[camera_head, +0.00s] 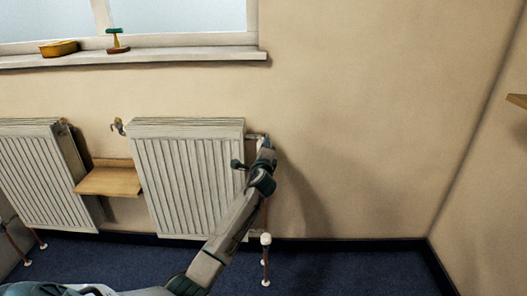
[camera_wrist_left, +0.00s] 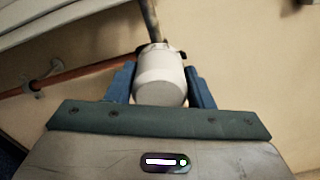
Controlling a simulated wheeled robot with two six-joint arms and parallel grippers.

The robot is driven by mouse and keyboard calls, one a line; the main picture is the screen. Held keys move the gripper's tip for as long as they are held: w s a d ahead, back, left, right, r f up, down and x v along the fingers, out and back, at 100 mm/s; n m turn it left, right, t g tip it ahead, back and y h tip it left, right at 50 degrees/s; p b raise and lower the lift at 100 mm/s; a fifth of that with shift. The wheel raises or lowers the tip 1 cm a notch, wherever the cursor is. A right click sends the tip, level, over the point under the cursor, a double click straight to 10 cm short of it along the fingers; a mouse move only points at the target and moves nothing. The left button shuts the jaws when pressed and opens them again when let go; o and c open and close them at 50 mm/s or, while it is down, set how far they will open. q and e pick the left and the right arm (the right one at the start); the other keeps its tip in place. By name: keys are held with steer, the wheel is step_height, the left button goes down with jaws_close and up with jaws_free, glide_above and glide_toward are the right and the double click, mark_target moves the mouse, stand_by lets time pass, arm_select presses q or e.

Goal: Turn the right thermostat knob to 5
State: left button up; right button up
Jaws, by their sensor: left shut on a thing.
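The right thermostat knob (camera_wrist_left: 160,78) is a white ribbed cylinder in the left wrist view, with a grey pipe running up behind it. My left gripper (camera_wrist_left: 160,92) has its blue fingers on both sides of the knob and is shut on it. No number or mark on the knob can be read. In the head view my left gripper (camera_head: 266,145) is at the upper right corner of the right radiator (camera_head: 187,180) and mostly hides the knob. My right gripper is not in view.
A second radiator (camera_head: 38,175) stands at the left, with a wooden shelf (camera_head: 110,182) between the two. A white-capped fitting (camera_head: 266,239) is low on the right. The sill (camera_head: 180,53) holds a yellow box (camera_head: 59,48) and a green-topped tool (camera_head: 117,40). The wall right of my arm is clear.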

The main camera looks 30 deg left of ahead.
arm_select(q)
steer(key=shift+f, duration=0.1)
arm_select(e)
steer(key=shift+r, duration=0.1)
arm_select(q)
steer(key=o, duration=1)
steer(key=shift+c, duration=0.2)
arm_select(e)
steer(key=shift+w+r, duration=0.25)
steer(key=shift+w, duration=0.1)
arm_select(q)
steer(key=p+v, duration=0.1)
steer(key=v, duration=1)
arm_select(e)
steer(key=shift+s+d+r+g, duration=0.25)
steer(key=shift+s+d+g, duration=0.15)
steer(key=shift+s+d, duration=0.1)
arm_select(q)
steer(key=shift+a, duration=0.1)
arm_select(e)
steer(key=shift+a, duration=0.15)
